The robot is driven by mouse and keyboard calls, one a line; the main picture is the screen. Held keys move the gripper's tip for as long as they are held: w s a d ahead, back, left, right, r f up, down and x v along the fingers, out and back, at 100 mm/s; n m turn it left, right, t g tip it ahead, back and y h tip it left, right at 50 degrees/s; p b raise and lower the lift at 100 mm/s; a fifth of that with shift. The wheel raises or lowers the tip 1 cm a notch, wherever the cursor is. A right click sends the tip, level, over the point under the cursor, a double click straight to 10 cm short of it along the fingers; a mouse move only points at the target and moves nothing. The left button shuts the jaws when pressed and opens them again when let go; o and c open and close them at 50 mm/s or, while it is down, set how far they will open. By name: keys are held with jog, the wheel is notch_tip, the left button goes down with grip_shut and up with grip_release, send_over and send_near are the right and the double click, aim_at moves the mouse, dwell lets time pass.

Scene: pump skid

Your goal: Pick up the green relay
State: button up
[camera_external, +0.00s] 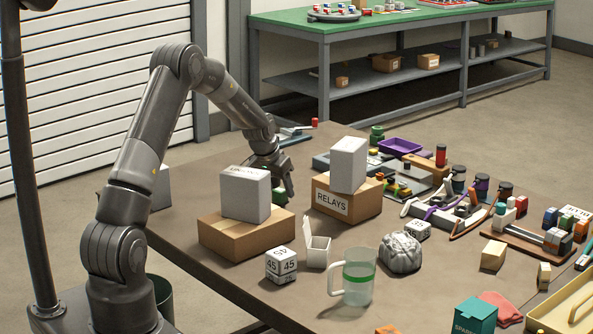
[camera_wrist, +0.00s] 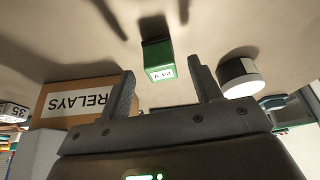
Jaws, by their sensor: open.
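The green relay (camera_wrist: 157,55) is a small block with a white "24 V" label that reads upside down in the wrist view. It appears between and just beyond the two fingertips, with gaps on both sides. My gripper (camera_wrist: 163,70) is open and empty. In the external view my gripper (camera_external: 283,183) points down behind the grey block on the left cardboard box. The green relay (camera_external: 279,197) shows there just under the fingers, partly hidden by the grey block.
A cardboard box labelled RELAYS (camera_external: 346,198) with a grey block (camera_external: 348,165) on top stands right of my gripper. Another box (camera_external: 250,234) bears a grey block (camera_external: 245,193) in front. A dark cylinder with a white end (camera_wrist: 240,77) lies right of the fingers in the wrist view.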

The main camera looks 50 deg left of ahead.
aim_at(279, 190)
jog(key=x, duration=0.3)
jog(key=shift+s+a+f, duration=0.1)
jog(key=shift+f, duration=0.05)
jog(key=c, duration=1.1)
